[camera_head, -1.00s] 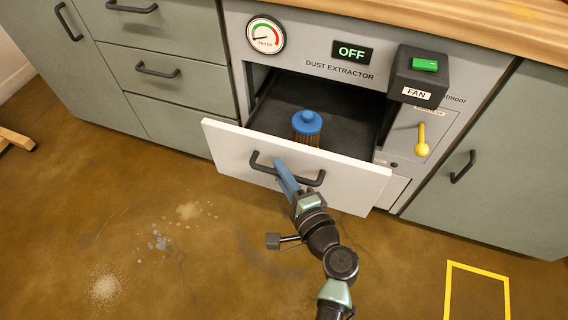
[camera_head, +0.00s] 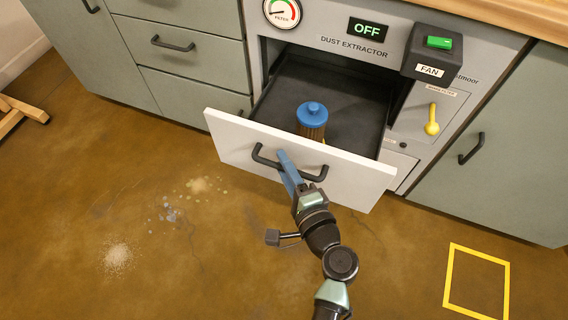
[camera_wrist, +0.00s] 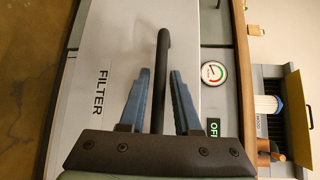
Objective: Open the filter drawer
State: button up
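The filter drawer (camera_head: 330,172) is pulled well out of the dust extractor, with its pale front panel clear of the cabinet. In the wrist view its front (camera_wrist: 95,60) reads FILTER. A blue-capped filter (camera_head: 312,118) stands upright inside the dark drawer. My gripper (camera_head: 284,160) is at the black drawer handle (camera_head: 262,158). In the wrist view my blue fingers (camera_wrist: 160,72) lie on both sides of the handle bar (camera_wrist: 162,50) and close in on it. Finger contact is hard to make out exactly.
The extractor's display (camera_head: 368,28) reads OFF, beside a FAN box with a green button (camera_head: 439,42). A yellow lever (camera_head: 432,120) hangs to the right. A yellow outline (camera_head: 478,282) marks the floor. The floor before the drawer is open.

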jog(key=shift+o, duration=0.8)
jog(key=p+v, duration=0.2)
jog(key=v, duration=1.1)
